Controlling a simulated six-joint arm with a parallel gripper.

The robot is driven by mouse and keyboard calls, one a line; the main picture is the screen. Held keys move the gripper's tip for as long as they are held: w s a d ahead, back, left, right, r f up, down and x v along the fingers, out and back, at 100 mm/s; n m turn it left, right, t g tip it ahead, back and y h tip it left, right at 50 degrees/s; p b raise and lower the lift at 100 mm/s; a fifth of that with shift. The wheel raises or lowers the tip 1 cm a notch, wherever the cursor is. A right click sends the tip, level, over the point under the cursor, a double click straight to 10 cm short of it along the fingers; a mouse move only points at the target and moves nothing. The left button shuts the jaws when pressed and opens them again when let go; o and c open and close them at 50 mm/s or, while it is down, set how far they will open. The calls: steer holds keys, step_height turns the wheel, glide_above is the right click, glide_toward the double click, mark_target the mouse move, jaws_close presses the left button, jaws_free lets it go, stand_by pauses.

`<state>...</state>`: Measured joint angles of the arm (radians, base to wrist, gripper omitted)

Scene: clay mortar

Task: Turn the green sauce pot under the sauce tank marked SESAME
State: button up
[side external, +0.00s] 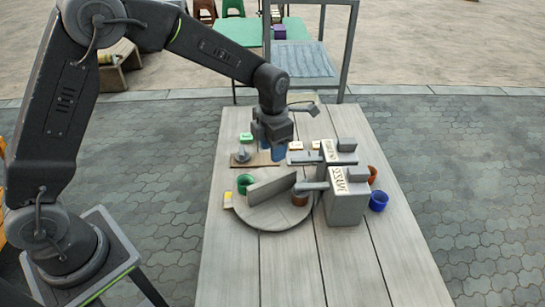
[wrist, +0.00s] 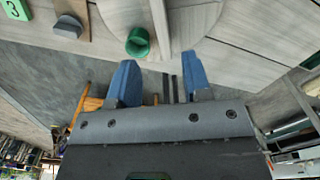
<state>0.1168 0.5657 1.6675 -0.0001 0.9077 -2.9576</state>
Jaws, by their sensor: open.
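The green sauce pot (side external: 245,183) stands on the left part of a round grey turntable (side external: 262,221), beside an upright grey divider (side external: 272,187). The green pot also shows in the wrist view (wrist: 138,42), beyond my fingertips. The front grey tank (side external: 348,205) carries a label that seems to read SESAME, though it is small. Its spout reaches over the turntable near a brown pot (side external: 299,198), across the divider from the green pot. My gripper (side external: 275,153) is above and behind the turntable. In the wrist view its blue fingers (wrist: 160,80) are apart and empty.
A second grey tank (side external: 333,157) stands behind the first. An orange-brown pot (side external: 372,174) and a blue pot (side external: 379,200) are right of the tanks. A brown board (side external: 262,158) with a grey cone and a green numbered block (side external: 246,137) lie behind. The front planks are clear.

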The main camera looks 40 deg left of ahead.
steer(key=shift+r, duration=0.15)
steer(key=shift+c, duration=0.4)
steer(key=shift+w+a, duration=0.1)
steer(key=shift+a, duration=0.2)
steer(key=shift+c, duration=0.8)
steer(key=w+a+m+t+y, duration=0.1)
steer(key=a+m, duration=0.1)
steer(key=w+a+f+m+t, duration=0.1)
steer(key=a+m, duration=0.1)
steer(key=w+a+m+t+y, duration=0.1)
steer(key=a, duration=0.2)
steer(key=shift+f+m+t+y, duration=0.15)
steer(key=shift+m+t+y, duration=0.15)
steer(key=shift+m+t, duration=0.1)
steer(key=c, duration=0.4)
steer(key=a+m+t, duration=0.1)
steer(key=m, duration=0.1)
steer(key=w+a+m+t, duration=0.1)
steer(key=m, duration=0.1)
steer(key=w+a+m+t, duration=0.1)
steer(key=m, duration=0.1)
steer(key=shift+a+m, duration=0.25)
steer(key=shift+m, duration=0.05)
jaws_close()
steer(key=m+g+h, duration=0.4)
steer(key=m+h, duration=0.5)
steer(key=m, duration=1.6)
glide_above(242, 198)
step_height(242, 198, down, 10)
steer(key=shift+f, duration=0.2)
